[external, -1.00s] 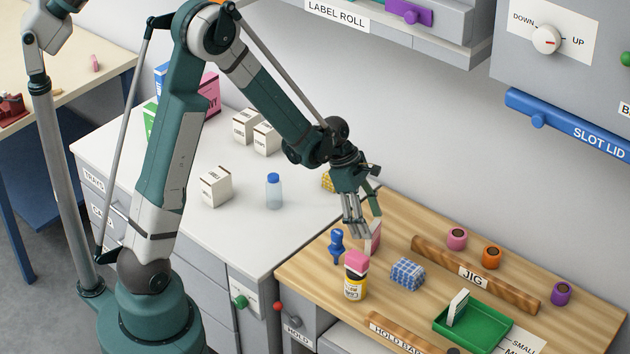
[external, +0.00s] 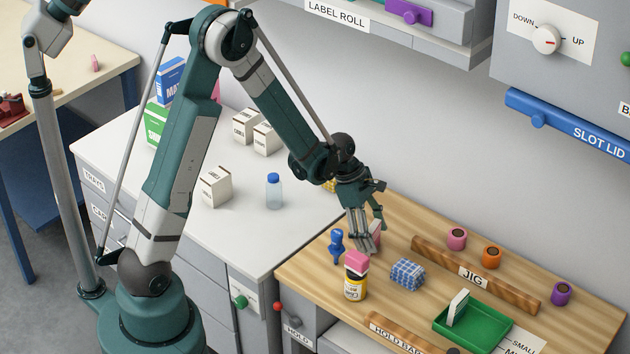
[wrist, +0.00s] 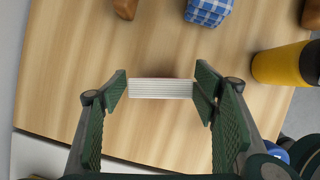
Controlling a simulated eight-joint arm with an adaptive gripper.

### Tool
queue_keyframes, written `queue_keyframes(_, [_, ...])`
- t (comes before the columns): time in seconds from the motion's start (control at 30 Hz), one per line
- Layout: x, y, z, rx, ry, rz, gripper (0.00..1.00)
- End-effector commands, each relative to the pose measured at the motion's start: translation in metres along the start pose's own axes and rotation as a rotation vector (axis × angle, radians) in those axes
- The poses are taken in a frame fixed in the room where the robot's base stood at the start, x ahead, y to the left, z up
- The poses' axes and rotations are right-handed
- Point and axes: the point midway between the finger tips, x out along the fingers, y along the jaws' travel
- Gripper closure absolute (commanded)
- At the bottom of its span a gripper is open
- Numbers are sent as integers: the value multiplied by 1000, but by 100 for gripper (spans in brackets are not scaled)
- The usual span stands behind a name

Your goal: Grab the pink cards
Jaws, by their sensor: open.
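The pink cards show as a small upright pink stack (external: 375,229) on the wooden bench, partly hidden behind my gripper's fingers. In the wrist view the stack (wrist: 162,89) shows its pale, ribbed edge of many layers, with a thin reddish line along its far side. My gripper (external: 367,243) is open and pointing down over the stack. In the wrist view my gripper (wrist: 161,90) has a green padded finger at each end of the stack. The fingertips are very near its ends; whether they touch I cannot tell.
Close by are a blue figure-shaped object (external: 337,244), a yellow bottle (external: 355,289) with a pink top, and a blue checked block (external: 407,274). Farther right are the JIG bar (external: 505,284) and a green tray (external: 488,328). Bare wood lies between the block and tray.

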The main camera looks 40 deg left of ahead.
Motion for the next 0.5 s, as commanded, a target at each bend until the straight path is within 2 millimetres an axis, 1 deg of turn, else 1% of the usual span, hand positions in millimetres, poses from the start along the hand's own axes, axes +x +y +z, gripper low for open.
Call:
queue_keyframes(0.4, [0,0,0,0,0,0,40])
queue_keyframes(0.43, [0,0,0,0,0,0,42])
queue_keyframes(0.5, [0,0,0,0,0,0,51])
